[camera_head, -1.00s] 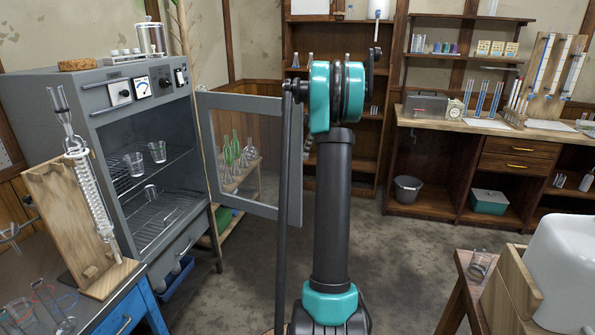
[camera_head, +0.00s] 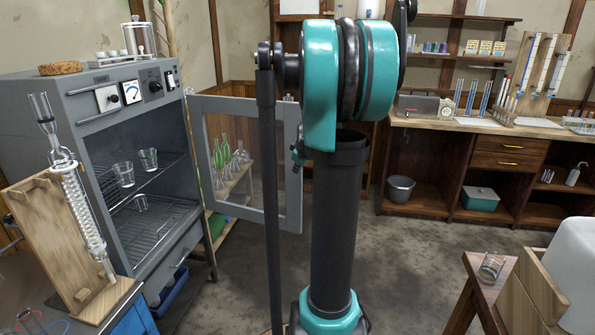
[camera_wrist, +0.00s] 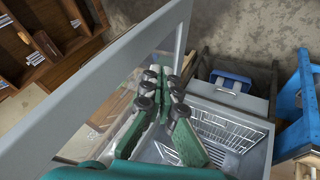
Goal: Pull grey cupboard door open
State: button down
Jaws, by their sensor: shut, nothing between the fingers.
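The grey cupboard (camera_head: 150,210) stands at the left in the head view, with its wire shelves exposed. Its grey-framed glass door (camera_head: 293,200) is swung wide open to the right. The door frame (camera_wrist: 110,85) crosses the wrist view diagonally, and the cupboard (camera_wrist: 255,112) shows beyond it at lower right. In the head view my arm hides most of the gripper.
Glass beakers (camera_head: 123,174) stand on the cupboard's upper shelf. A wooden stand (camera_head: 60,240) with a glass condenser is at front left. A wooden stool (camera_head: 478,285) stands at front right, and a shelved bench (camera_head: 440,170) at the back right. Floor (camera_head: 415,255) between them is clear.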

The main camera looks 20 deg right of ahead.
aim_at(296, 178)
jog(key=x, duration=0.3)
jog(key=d+x, duration=0.1)
jog(key=x, duration=0.2)
jog(key=w+r+x, duration=0.1)
jog(key=x, duration=0.3)
jog(key=shift+w+d, duration=0.1)
jog(key=shift+d, duration=0.3)
jog(key=shift+w+d, duration=0.45)
jog(key=shift+w, duration=0.05)
jog(key=shift+w+d, duration=0.2)
jog(key=shift+d, duration=0.05)
jog(key=w+d+n+y, duration=0.2)
jog(key=w+d+n, duration=0.1)
jog(key=w+d, duration=0.7)
jog(key=w, duration=0.3)
jog(key=shift+w+d+n, duration=0.25)
jog(key=shift+d+n, duration=0.05)
jog(key=shift+n, duration=0.1)
jog(key=shift+s+a, duration=0.1)
